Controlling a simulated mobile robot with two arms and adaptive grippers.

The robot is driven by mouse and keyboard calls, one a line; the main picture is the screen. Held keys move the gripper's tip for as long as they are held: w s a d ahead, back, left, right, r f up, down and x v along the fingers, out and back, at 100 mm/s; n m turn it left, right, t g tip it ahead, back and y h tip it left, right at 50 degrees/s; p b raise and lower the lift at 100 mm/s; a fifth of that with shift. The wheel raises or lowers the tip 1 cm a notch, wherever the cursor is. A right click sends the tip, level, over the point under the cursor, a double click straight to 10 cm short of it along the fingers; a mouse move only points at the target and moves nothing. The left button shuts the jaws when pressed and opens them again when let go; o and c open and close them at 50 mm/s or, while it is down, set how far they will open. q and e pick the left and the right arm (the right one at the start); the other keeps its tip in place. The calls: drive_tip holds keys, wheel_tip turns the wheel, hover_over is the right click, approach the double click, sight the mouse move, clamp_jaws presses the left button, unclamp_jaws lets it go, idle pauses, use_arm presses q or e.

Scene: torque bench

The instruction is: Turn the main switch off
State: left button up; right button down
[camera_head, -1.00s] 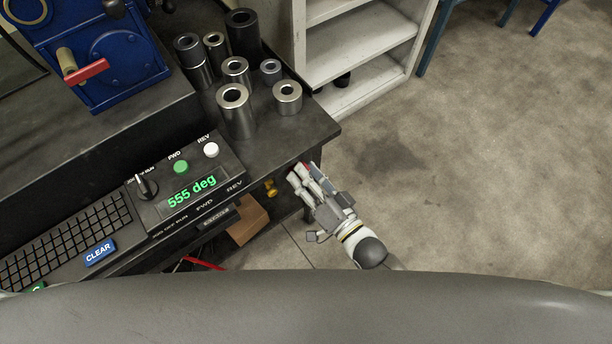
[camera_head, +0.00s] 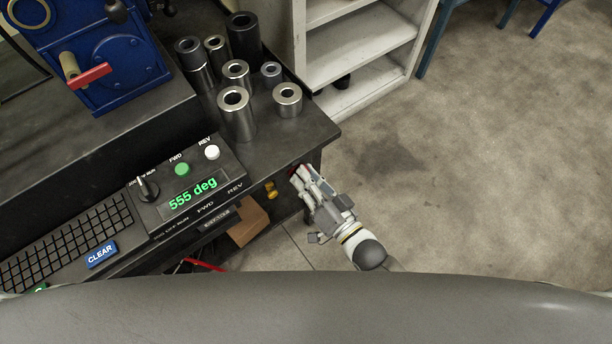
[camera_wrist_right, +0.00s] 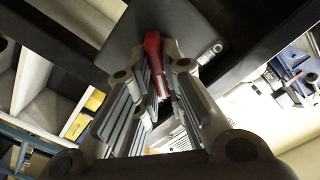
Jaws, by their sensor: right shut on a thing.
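The main switch shows as a red handle (camera_wrist_right: 154,58) on a dark grey box (camera_wrist_right: 190,25) in the right wrist view. In the head view only a small dark red bit of the handle (camera_head: 293,169) shows by the bench's front right corner. My right gripper (camera_head: 299,176) is there, at the side of the bench below its top. In the right wrist view its fingers (camera_wrist_right: 158,80) are shut on the red handle, one on each side. The lower part of the handle is partly hidden between the fingers. My left gripper is not in view.
A blue machine (camera_head: 125,60) stands at the back left. White shelves (camera_head: 360,60) stand behind the bench. The floor (camera_head: 470,190) at the right is clear.

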drive_tip(key=shift+s+a+f+n+p, duration=0.15)
drive_tip(key=shift+n+p, duration=0.45)
drive_tip(key=shift+n, duration=3.5)
drive_tip(key=shift+s+a+r+n+p, duration=0.15)
drive_tip(key=shift+n+p, duration=0.45)
drive_tip(key=shift+n, duration=3.5)
drive_tip(key=shift+f, duration=0.1)
drive_tip(key=c, duration=1.5)
unclamp_jaws()
drive_tip(key=v, duration=1.2)
